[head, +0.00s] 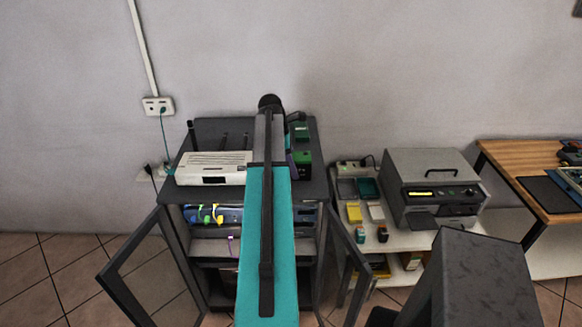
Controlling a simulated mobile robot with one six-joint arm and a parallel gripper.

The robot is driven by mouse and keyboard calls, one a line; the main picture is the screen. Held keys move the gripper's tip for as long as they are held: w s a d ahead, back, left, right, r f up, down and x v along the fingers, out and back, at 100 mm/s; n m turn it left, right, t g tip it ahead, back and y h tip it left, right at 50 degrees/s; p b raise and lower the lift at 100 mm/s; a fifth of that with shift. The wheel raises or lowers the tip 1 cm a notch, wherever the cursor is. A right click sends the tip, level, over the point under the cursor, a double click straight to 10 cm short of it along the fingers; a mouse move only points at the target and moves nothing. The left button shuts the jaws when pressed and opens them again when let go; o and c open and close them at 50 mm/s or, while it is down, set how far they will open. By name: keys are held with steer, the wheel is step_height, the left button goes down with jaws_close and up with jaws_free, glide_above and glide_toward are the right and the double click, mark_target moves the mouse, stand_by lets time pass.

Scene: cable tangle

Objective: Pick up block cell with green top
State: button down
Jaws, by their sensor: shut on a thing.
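A small dark block with a green-teal top (360,238) stands on the white side table, to the right of the cabinet. It looks like the block cell with green top, but it is too small to be sure. My teal arm reaches forward over the cabinet and ends in a dark round joint near the wall. My gripper is hidden behind the arm, so its jaws and anything in them do not show.
A dark cabinet (181,250) with open glass doors holds a white router-like box (212,168) and green-fronted devices (302,157). The white side table (400,240) carries small trays and a grey machine (433,188). A wooden table (520,160) stands at far right.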

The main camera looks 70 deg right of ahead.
mark_target(293, 156)
steer(key=shift+r, duration=0.25)
steer(key=shift+r+b, duration=0.95)
steer(key=shift+r, duration=0.65)
steer(key=s+a+r+b, duration=0.1)
steer(key=s+a+b, duration=0.3)
steer(key=s, duration=1)
steer(key=shift+s+a+r, duration=0.25)
steer(key=shift+s+a, duration=0.1)
steer(key=shift+a, duration=0.85)
steer(key=shift+s, duration=0.15)
